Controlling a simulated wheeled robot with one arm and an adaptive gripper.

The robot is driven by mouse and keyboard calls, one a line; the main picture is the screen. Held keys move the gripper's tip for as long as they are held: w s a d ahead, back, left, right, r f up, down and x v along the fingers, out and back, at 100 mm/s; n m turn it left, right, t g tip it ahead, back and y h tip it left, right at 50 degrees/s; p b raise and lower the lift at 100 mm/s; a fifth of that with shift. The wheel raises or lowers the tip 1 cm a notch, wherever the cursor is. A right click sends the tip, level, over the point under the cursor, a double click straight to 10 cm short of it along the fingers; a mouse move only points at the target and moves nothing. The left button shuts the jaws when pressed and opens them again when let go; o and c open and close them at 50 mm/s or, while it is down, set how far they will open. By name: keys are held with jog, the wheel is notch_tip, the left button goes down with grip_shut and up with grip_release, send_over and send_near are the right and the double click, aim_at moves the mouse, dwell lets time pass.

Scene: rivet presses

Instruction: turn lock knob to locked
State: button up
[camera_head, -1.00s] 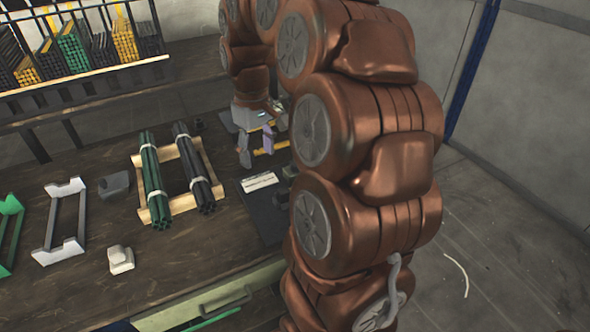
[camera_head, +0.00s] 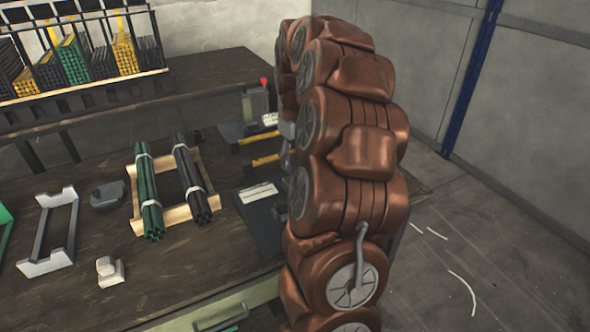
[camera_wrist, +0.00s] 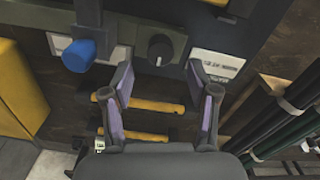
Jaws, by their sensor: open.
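A round dark knob (camera_wrist: 160,47) with a small light mark sits on a grey panel (camera_wrist: 146,14) in the wrist view. I take it for the lock knob; whether it stands at locked cannot be told. My gripper (camera_wrist: 160,73) is open and empty, its two purple-padded fingers reaching toward the knob from below in the picture. The knob shows in the gap beyond the fingertips, apart from them. In the head view my arm hides the gripper and the knob.
A blue knob (camera_wrist: 78,55) stands left of the dark knob. Yellow bars (camera_wrist: 150,104) lie below, between the fingers. A white label (camera_wrist: 216,63) is to the right. In the head view, green rods (camera_head: 148,190) and dark rods (camera_head: 190,180) rest on a wooden rack (camera_head: 178,213).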

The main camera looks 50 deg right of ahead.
jog(key=shift+f, duration=1.95)
grip_shut()
